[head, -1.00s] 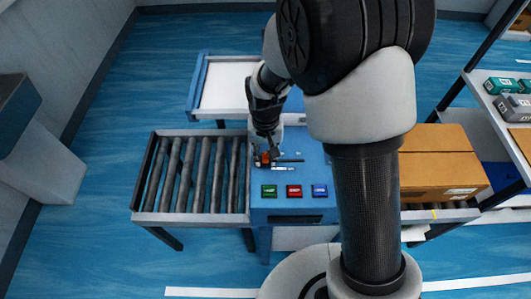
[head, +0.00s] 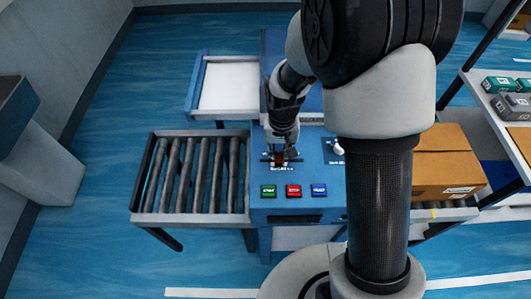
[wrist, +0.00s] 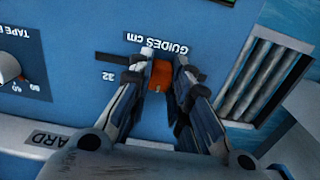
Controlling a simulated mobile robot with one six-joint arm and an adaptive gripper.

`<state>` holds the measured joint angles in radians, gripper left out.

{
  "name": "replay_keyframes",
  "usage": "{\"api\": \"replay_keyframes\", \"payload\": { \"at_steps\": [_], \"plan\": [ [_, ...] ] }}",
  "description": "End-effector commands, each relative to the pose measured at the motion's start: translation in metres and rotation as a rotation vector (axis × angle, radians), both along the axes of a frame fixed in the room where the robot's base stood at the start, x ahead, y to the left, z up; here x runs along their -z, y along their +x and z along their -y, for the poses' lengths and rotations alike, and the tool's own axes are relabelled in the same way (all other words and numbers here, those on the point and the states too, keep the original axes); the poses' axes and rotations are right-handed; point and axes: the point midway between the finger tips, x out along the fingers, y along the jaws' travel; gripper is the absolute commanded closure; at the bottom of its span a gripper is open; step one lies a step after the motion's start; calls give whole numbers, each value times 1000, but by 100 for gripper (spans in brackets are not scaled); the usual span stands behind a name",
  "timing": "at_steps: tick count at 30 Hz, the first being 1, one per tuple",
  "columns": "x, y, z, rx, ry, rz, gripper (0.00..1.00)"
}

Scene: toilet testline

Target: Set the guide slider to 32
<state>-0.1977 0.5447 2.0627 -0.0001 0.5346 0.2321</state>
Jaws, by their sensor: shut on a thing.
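The orange guide slider (wrist: 160,75) sits on the blue panel between my gripper's fingertips. My gripper (wrist: 165,72) is shut on it, with one fingertip on each side. In the head view, my gripper (head: 279,157) reaches down to the slider, which is partly hidden by the fingers. In the wrist view the "GUIDES cm" label (wrist: 157,44) appears upside down. The "32" mark (wrist: 108,77) lies left of the slider there, with a visible gap between them. In the head view, dark slot shows on both sides of the slider. The other end of the scale is hidden by my fingers.
Green (head: 269,191), red (head: 293,191) and blue (head: 319,190) buttons line the panel's front. A white tape knob (wrist: 9,68) is beside the guide scale. A roller conveyor (head: 190,175) stands left; a cardboard box (head: 440,168) is at right.

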Motion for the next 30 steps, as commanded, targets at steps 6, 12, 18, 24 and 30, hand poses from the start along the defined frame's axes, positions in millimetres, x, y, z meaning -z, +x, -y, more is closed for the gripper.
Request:
{"api": "replay_keyframes", "payload": {
  "at_steps": [6, 12, 18, 24, 30],
  "plan": [
    [0, -2, 51, 6, 0, 0, 100],
    [0, -2, 63, 0, -1, 0, 100],
    [0, -2, 63, -1, -1, 0, 100],
    [0, -2, 63, -1, -1, 0, 70],
    [0, -2, 62, -1, -1, 0, 62]
  ]
}}
